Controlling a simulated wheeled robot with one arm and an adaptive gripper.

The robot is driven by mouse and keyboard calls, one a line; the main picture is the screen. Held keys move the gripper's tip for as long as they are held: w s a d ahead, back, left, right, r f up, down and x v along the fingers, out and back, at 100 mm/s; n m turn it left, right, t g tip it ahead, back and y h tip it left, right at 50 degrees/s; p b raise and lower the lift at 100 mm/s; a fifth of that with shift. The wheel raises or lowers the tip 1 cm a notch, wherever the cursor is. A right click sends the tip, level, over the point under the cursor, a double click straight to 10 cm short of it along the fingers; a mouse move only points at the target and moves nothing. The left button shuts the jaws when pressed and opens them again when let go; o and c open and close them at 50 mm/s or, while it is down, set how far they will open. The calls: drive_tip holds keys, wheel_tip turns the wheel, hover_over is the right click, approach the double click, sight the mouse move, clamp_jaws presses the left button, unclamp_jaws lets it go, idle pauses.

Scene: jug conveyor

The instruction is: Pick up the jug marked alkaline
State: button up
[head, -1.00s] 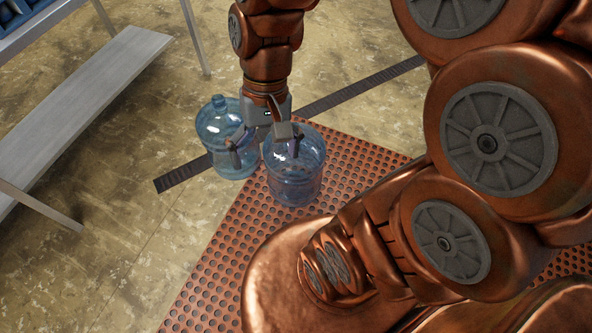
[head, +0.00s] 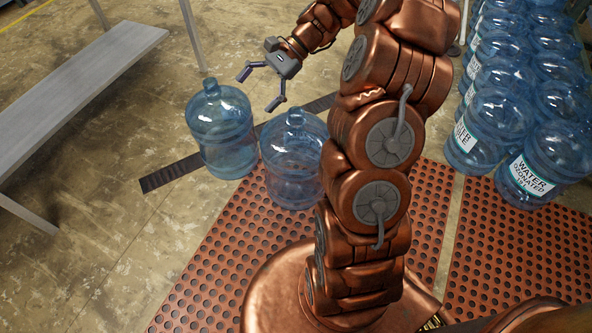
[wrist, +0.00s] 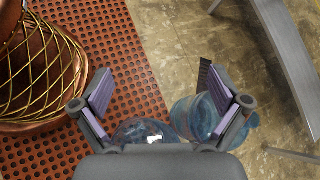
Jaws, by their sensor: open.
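Two clear blue jugs stand upright on the floor in the head view, a left one (head: 222,135) and a right one (head: 290,165) at the mat's edge. No label shows on either, so I cannot tell which is alkaline. My gripper (head: 260,90) is open and empty, above and behind them, apart from both. In the wrist view my open gripper (wrist: 158,80) has the jugs low in the picture, the mat-side one (wrist: 142,130) partly hidden by the gripper body and the other (wrist: 196,116) partly behind the right finger.
Several labelled water jugs stand in rows at the right; one label (head: 528,178) appears to read ozonated, and another (head: 464,140) is not clearly legible. A grey bench (head: 85,85) is at the left. A perforated red mat (head: 215,260) and a dark floor strip (head: 170,175) lie below.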

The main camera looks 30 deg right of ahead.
drive_tip(key=w+d+f+m+t+y+b, duration=0.1)
drive_tip(key=w+d+f+m+t+b, duration=0.15)
drive_tip(key=d+f, duration=0.4)
drive_tip(key=w+d+f+m+t+b, duration=0.1)
drive_tip(key=w+d+f+m+b, duration=0.15)
drive_tip(key=d+f+b, duration=0.35)
drive_tip(key=m+t+b, duration=0.3)
drive_tip(key=m, duration=0.2)
approach(296, 124)
drive_tip(key=shift+h, duration=0.3)
drive_tip(key=w+f, duration=0.3)
drive_tip(key=f, duration=0.1)
drive_tip(key=shift+a, duration=0.3)
drive_tip(key=shift+f, duration=0.1)
drive_tip(key=shift+w+r+b+x, duration=0.15)
drive_tip(key=shift+b+x, duration=0.75)
drive_tip(key=shift+x, duration=0.95)
drive_tip(key=shift+w+r+b+x, duration=0.15)
drive_tip(key=shift+b+x, duration=0.75)
drive_tip(key=shift+x, duration=1)
drive_tip(key=shift+s+r, duration=0.1)
clamp_jaws()
drive_tip(key=shift+r, duration=0.1)
